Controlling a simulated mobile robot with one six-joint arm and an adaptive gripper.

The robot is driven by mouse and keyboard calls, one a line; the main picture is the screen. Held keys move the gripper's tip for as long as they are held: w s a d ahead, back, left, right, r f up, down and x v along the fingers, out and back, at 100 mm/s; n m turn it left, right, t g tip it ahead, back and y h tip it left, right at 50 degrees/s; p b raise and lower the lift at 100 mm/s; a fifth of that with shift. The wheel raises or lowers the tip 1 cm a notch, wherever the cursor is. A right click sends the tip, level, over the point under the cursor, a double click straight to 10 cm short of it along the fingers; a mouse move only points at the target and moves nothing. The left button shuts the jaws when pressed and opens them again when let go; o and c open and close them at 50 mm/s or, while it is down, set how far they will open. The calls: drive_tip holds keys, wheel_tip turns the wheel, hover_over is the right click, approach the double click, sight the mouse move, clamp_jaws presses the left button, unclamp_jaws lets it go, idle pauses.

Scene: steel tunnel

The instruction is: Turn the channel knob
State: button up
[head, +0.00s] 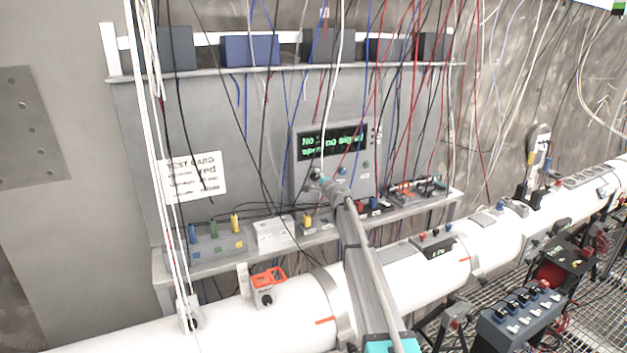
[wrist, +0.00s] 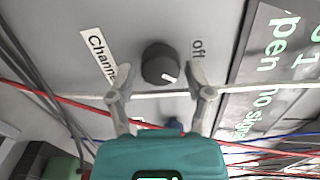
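The channel knob (wrist: 160,63) is round and dark with a white pointer mark. It sits on a grey panel between a white "Channel" label (wrist: 98,52) and the word "off". My gripper (wrist: 156,76) is open, one finger on each side of the knob, with gaps visible between fingers and knob. In the head view my gripper (head: 328,186) is at the lower part of the grey display unit (head: 300,160), whose screen (head: 332,142) shows green text. The knob cannot be made out clearly there; my gripper and arm partly cover that area.
Many hanging cables cross in front of the panel, and a white cable (wrist: 235,91) runs close by the fingers. A shelf (head: 200,262) below holds small boxes with coloured plugs. A white pipe (head: 225,325) runs across the front. A "TEST CARD" sign (head: 195,177) hangs at left.

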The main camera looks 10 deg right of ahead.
drive_tip(key=shift+o, duration=0.2)
drive_tip(key=shift+a, duration=0.2)
drive_tip(key=v, duration=1.2)
idle(0.4)
